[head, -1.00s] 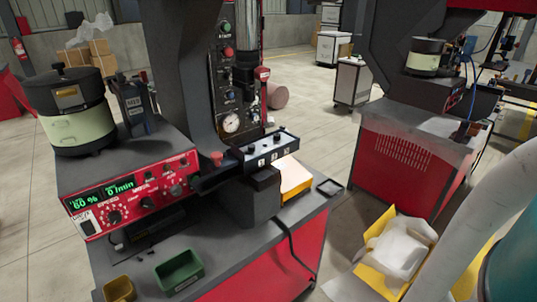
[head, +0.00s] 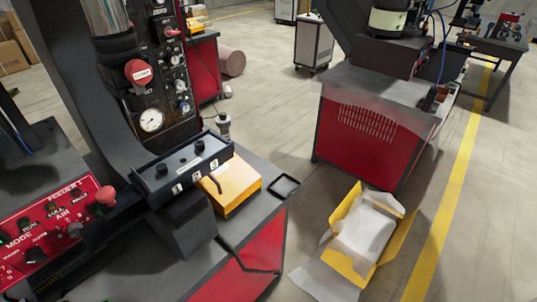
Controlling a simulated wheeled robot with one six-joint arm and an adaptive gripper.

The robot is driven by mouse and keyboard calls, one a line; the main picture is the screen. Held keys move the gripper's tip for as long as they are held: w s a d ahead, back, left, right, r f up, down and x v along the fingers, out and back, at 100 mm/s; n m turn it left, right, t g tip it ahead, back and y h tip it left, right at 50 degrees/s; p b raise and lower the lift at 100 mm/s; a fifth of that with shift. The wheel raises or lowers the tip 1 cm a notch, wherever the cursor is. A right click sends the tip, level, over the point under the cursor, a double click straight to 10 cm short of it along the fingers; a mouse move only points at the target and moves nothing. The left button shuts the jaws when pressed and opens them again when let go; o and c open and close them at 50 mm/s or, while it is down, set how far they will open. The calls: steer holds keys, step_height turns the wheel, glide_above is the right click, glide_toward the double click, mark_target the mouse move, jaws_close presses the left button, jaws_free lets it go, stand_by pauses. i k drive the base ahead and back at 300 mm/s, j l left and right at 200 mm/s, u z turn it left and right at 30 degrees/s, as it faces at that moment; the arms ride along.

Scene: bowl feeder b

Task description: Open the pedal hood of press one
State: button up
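The near press (head: 160,90) stands at the left, with a dark frame, gauges and a red knob. Its black button bar (head: 184,167) juts out over the grey bench top. I cannot make out a pedal or a pedal hood for certain. A yellow open box-like thing (head: 398,262) lies on the floor right of the bench, with a white crumpled thing (head: 368,234) in it. A second press (head: 390,55) stands on a red cabinet behind. No label shows which is press one. My gripper is not in view.
A red control panel (head: 50,232) is at the lower left. A black cable (head: 240,262) hangs at the bench front.

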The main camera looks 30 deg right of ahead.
mark_target(228, 186)
steer(key=l+u, duration=0.3)
steer(key=l, duration=0.35)
steer(key=l+u, duration=0.25)
steer(key=l, duration=0.45)
steer(key=i, duration=0.05)
